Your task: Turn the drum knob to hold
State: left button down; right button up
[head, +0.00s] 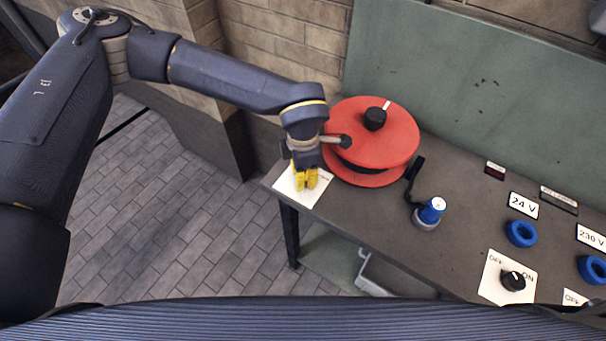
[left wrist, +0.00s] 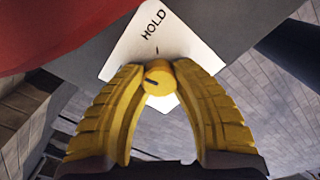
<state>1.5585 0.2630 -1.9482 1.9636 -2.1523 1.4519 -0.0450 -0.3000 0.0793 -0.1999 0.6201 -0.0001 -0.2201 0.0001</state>
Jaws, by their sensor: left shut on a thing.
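The drum knob (left wrist: 159,77) is a small yellow round knob on a white plate (left wrist: 190,50) marked HOLD, seen in the left wrist view. A dark line on the knob points to the left and slightly up, not at the tick below the word HOLD. My left gripper (head: 305,181) has its yellow fingers closed on the knob from both sides. In the head view the fingers stand over the white plate (head: 319,190) at the table's left corner and hide the knob. My right gripper is not in view.
The red drum (head: 398,140) with a black top knob (head: 375,119) stands close beside my left gripper. A crank with a blue-topped handle (head: 432,210) is to its right. Blue rings (head: 521,232) and an OFF/ON switch (head: 513,281) sit farther right on the grey table (head: 365,220).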

pick_arm(q)
jog(key=m, duration=0.5)
jog(key=shift+m, duration=0.3)
jog(key=m, duration=0.5)
jog(key=shift+w, duration=0.1)
jog(key=shift+m, duration=0.4)
jog(key=c, duration=0.9)
grip_release()
jog(key=shift+c, duration=0.2)
notch_tip(320, 180, up, 12)
